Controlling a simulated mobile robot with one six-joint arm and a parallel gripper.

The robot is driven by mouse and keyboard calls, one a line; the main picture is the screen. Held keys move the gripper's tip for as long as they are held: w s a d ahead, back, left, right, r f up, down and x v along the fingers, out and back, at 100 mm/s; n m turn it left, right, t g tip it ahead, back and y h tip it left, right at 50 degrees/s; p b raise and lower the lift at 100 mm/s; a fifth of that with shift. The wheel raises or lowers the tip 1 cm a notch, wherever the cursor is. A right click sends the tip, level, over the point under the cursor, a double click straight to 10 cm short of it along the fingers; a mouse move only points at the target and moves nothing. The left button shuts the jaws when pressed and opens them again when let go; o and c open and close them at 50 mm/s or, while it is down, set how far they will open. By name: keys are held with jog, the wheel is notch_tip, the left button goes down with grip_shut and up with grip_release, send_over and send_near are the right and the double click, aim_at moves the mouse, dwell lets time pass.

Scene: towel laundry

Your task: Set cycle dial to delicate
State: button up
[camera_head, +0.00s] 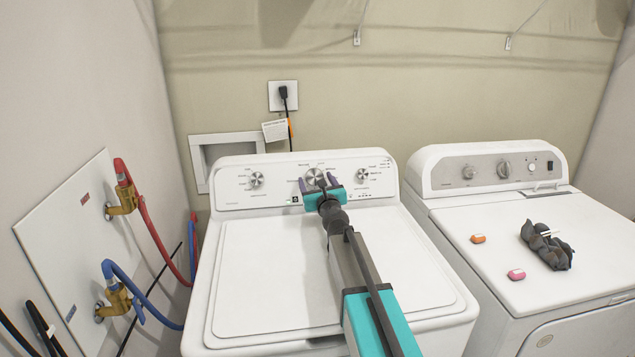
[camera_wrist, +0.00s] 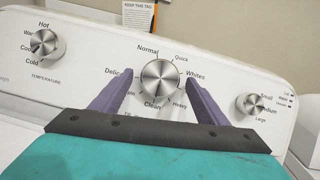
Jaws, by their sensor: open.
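The cycle dial (camera_wrist: 161,82) is a round silver knob in the middle of the white washer's control panel. Labels around it include Normal, Quick, Whites, Heavy, Clean and a partly covered "Delic…" at its upper left. The dial also shows in the head view (camera_head: 314,176). My gripper (camera_wrist: 161,84) is open, its two purple fingers on the left and right of the dial with gaps to the knob. In the head view my gripper (camera_head: 318,184) is at the panel's middle. I cannot tell exactly where the dial's pointer is set.
The temperature dial (camera_wrist: 45,46) is left of the cycle dial and a load-size dial (camera_wrist: 250,103) is right. The washer lid (camera_head: 270,270) is closed below my arm. A dryer (camera_head: 440,215) stands right, with a dark cloth (camera_head: 545,247) and two small coloured items on top.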

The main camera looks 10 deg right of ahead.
dwell(0.3)
jog(key=c, duration=1)
jog(key=shift+d, duration=0.1)
jog(key=shift+c, duration=0.2)
jog(key=shift+m, duration=0.3)
